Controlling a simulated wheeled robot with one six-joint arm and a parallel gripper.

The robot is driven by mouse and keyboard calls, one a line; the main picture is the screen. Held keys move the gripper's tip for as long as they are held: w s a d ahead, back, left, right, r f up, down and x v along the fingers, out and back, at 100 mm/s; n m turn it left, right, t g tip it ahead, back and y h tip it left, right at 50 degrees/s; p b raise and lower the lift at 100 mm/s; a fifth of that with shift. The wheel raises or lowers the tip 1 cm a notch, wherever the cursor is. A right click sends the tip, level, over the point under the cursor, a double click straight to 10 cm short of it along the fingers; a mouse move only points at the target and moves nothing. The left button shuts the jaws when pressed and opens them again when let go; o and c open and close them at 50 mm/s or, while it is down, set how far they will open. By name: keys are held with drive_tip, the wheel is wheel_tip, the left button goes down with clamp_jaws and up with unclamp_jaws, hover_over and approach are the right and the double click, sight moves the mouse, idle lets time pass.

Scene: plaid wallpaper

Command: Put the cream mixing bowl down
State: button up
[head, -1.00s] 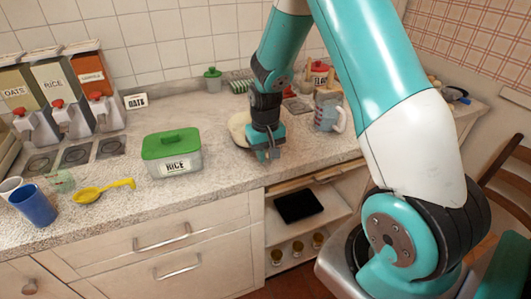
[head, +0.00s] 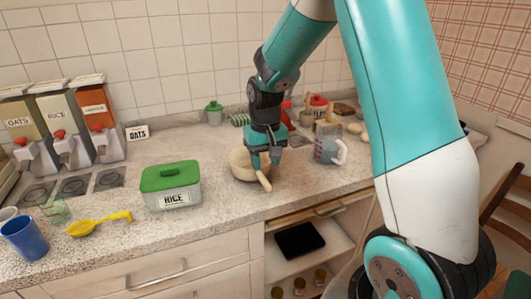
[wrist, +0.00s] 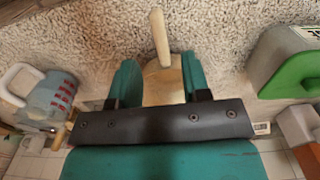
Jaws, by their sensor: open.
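The cream mixing bowl (head: 240,163) rests on the speckled countertop, right of the rice box. A pale wooden handle (head: 264,182) sticks out toward the front edge; I cannot tell whether it belongs to the bowl. My gripper (head: 265,160) is above the bowl's right side, pointing down, with its fingers apart, and hides part of the bowl. In the wrist view, the cream surface (wrist: 163,88) and the handle (wrist: 159,38) show between and beyond the open fingers (wrist: 160,78). I cannot tell whether a finger still touches the bowl.
The green-lidded rice box (head: 171,185) stands left of the bowl, a measuring jug (head: 326,147) right. The open shelf (head: 300,242) is below the counter edge. Counter between box and bowl is clear.

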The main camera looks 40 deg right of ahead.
drive_tip(key=r, duration=0.3)
drive_tip(key=shift+s+a+r, duration=0.1)
drive_tip(key=shift+a+r, duration=0.05)
drive_tip(key=shift+a, duration=0.15)
drive_tip(key=s+a+r+n+y, duration=0.2)
drive_tip(key=s+a+r+n, duration=0.2)
drive_tip(key=s+a, duration=0.7)
drive_tip(key=s+a+r+n+y, duration=0.2)
drive_tip(key=s+a+r+n, duration=0.2)
drive_tip(key=s+a, duration=0.6)
drive_tip(key=shift+s+a+n, duration=0.4)
drive_tip(key=shift+s+n, duration=0.15)
drive_tip(key=shift+n, duration=0.65)
